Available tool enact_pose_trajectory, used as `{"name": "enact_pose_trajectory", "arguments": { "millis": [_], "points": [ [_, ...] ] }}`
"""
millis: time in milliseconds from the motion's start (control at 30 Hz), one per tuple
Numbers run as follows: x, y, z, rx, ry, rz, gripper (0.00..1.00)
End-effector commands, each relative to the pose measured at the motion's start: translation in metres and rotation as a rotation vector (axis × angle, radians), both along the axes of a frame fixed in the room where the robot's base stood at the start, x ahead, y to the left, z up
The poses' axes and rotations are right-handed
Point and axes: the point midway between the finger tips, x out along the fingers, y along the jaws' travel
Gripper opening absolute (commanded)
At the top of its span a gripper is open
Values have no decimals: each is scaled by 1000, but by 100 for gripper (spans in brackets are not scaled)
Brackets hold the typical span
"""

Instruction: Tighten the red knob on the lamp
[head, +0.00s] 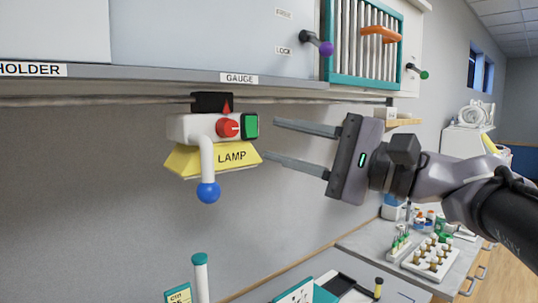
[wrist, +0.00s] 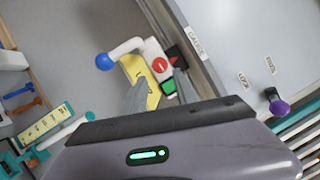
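The lamp (head: 205,160) hangs under the shelf edge, with a white body, a yellow shade labelled LAMP and a white arm ending in a blue ball (head: 208,193). Its red knob (head: 229,128) is on the body's front, beside a green block (head: 250,126). My gripper (head: 269,139) is open and empty, its two fingers spread and pointing at the lamp from the right. In the head view the fingertips appear close to the green block and shade. In the wrist view the lamp, with its red knob (wrist: 159,64), lies beyond the fingers.
A shelf with a GAUGE label (head: 239,78) runs above the lamp. A purple knob (head: 326,48) and a teal-framed rack (head: 364,40) are above right. A counter with several small items (head: 430,259) is at lower right. The wall left of the lamp is clear.

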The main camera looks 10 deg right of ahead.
Motion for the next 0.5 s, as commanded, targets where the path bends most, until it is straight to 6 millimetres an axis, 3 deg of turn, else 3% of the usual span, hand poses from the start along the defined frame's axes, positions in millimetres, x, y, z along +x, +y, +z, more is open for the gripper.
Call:
{"name": "enact_pose_trajectory", "arguments": {
  "millis": [33,200,333,500],
  "points": [
    [-8,-16,-4,0,1,-9,36],
    [-34,-53,-11,1,0,-8,36],
    [-45,-67,-14,0,-1,-2,36],
    [-50,-72,-14,1,-1,1,36]
  ]
}}
